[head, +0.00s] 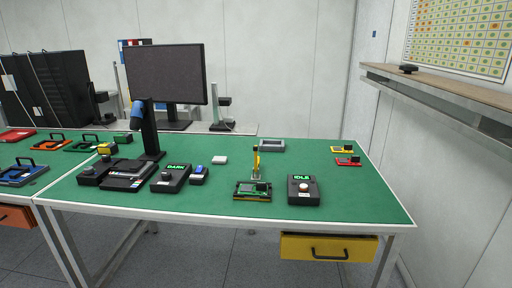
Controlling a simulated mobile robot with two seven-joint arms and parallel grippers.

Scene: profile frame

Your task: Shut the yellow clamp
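The yellow clamp (256,161) is small in the head view, near the middle of the green table. Its yellow lever stands upright on a pale base, just behind a green circuit board (252,190) in a yellow-edged holder. Neither of my grippers shows in this view.
A black box reading IDLE (303,190) stands right of the board; a DARK box (171,178) and a blue-topped device (198,175) stand left. A grey tray (271,145) lies behind. A monitor (166,75) rises at back left. The table's right front is clear.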

